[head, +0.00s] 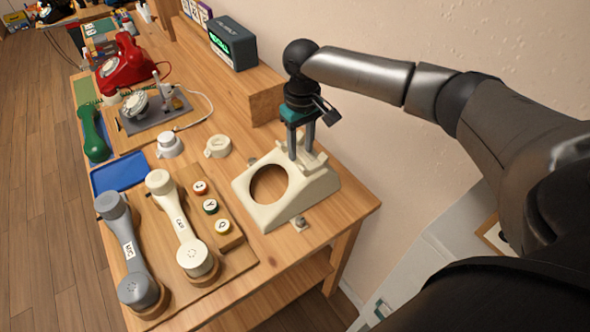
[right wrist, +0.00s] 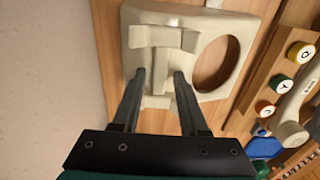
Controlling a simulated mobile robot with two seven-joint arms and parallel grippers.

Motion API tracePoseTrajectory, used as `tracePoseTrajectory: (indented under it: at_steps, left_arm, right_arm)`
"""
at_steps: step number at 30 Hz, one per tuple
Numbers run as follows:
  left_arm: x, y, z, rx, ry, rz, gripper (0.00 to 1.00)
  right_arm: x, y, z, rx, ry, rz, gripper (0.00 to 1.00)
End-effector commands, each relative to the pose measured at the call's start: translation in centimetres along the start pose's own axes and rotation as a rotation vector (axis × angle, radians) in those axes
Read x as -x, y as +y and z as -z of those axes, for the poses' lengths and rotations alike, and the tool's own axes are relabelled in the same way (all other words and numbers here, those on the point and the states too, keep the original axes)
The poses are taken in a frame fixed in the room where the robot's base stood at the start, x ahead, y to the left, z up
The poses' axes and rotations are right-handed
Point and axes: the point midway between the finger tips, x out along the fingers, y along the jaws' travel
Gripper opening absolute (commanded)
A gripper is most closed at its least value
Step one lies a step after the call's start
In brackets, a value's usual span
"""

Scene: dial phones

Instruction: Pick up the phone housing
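The cream phone housing (head: 322,187), with a large round hole, lies on the wooden table near its right edge. My right gripper (head: 301,157) points down at the cradle end of the housing. In the right wrist view its two fingers (right wrist: 160,74) stand apart on either side of a raised cream part of the housing (right wrist: 215,20). A gap shows beside this part, so the fingers look open. Whether a fingertip touches the housing is hard to tell. My left gripper is not in view.
Grey (head: 128,255) and cream (head: 182,225) handsets lie on a wooden board left of the housing. A blue tray (head: 118,176), white round parts (head: 218,146), a red phone (head: 125,65) and a clock (head: 233,42) on a wooden riser stand farther back. A wall borders the right.

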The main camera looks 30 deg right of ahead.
Motion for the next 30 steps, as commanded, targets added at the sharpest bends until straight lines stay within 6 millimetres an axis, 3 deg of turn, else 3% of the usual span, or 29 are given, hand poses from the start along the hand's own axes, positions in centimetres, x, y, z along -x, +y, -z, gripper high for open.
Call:
tracePoseTrajectory:
  at_steps: [1,11,30]
  left_arm:
    - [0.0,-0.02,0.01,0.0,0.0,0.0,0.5]
    - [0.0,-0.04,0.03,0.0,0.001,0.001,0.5]
    - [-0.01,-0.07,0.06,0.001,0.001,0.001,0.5]
  right_arm:
    - [-0.01,0.0,0.0,0.0,0.0,0.0,0.36]
    - [-0.03,-0.01,-0.01,0.0,0.0,0.0,0.0]
    - [-0.07,-0.02,-0.02,0.0,-0.001,0.0,0.0]
